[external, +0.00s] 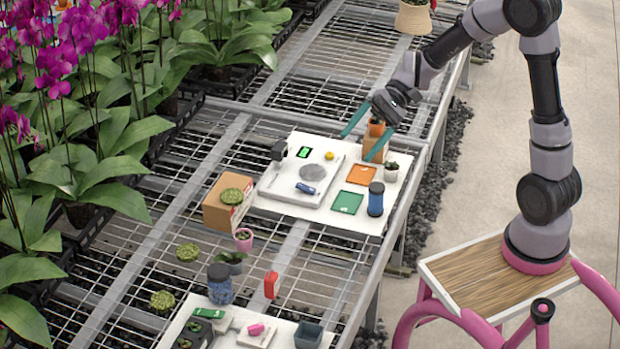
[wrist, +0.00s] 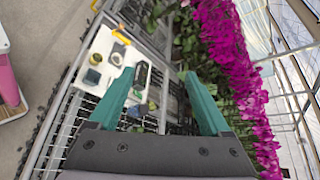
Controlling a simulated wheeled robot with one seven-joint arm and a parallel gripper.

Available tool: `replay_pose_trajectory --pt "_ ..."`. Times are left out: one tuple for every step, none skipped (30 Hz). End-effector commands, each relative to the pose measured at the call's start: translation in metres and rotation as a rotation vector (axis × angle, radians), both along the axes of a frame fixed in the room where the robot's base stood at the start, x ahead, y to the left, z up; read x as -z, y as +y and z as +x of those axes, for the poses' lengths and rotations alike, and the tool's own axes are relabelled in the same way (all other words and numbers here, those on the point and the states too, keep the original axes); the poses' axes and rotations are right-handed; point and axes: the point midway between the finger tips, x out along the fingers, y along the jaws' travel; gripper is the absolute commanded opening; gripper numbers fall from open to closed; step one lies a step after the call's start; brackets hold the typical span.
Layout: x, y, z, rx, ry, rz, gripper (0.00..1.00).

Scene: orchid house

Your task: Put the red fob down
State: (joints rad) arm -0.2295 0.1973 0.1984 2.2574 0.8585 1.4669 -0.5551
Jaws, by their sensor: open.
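A red fob (external: 271,285) shows upright in the external view, over the wire mesh just beyond the near white board; I cannot tell what supports it. I cannot make it out in the wrist view. My gripper (external: 357,146) is open, with its two teal fingers spread and nothing between them. It is over the right side of the far white board, well away from the fob. In the wrist view the open fingers (wrist: 158,73) point toward the bench, a white board and purple orchids.
The far white board (external: 268,205) carries a scale, a green card (external: 347,202), an orange card (external: 361,175), a blue jar (external: 376,199) and small pots. The near board holds a pink item (external: 256,329) and a dark pot (external: 308,335). A cardboard box (external: 222,213) stands left. Orchids line the left.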

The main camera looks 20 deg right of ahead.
Motion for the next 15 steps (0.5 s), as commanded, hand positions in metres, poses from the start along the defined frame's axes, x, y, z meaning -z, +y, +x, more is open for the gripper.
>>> replay_pose_trajectory --pt "-0.008 -0.022 -0.003 0.008 -0.081 -0.061 0.82" --pt "-0.010 -0.035 -0.005 0.012 -0.124 -0.102 0.82" --pt "-0.012 -0.053 -0.006 0.023 -0.181 -0.157 0.82" --pt "-0.014 -0.067 -0.008 0.032 -0.226 -0.199 0.82" --pt "-0.016 -0.081 -0.009 0.043 -0.269 -0.241 0.82" --pt "-0.019 -0.100 -0.009 0.063 -0.326 -0.295 0.82" --pt "-0.021 -0.114 -0.010 0.079 -0.369 -0.337 0.82" --pt "-0.023 -0.128 -0.011 0.097 -0.412 -0.378 0.82" --pt "-0.027 -0.148 -0.012 0.124 -0.470 -0.433 0.82" --pt "-0.030 -0.162 -0.013 0.146 -0.512 -0.473 0.82" --pt "-0.033 -0.176 -0.014 0.168 -0.555 -0.511 0.82" --pt "-0.038 -0.196 -0.015 0.201 -0.612 -0.564 0.82" --pt "-0.041 -0.210 -0.016 0.226 -0.652 -0.601 0.82" --pt "-0.046 -0.223 -0.017 0.252 -0.692 -0.637 0.82" --pt "-0.050 -0.240 -0.019 0.285 -0.740 -0.681 0.82"
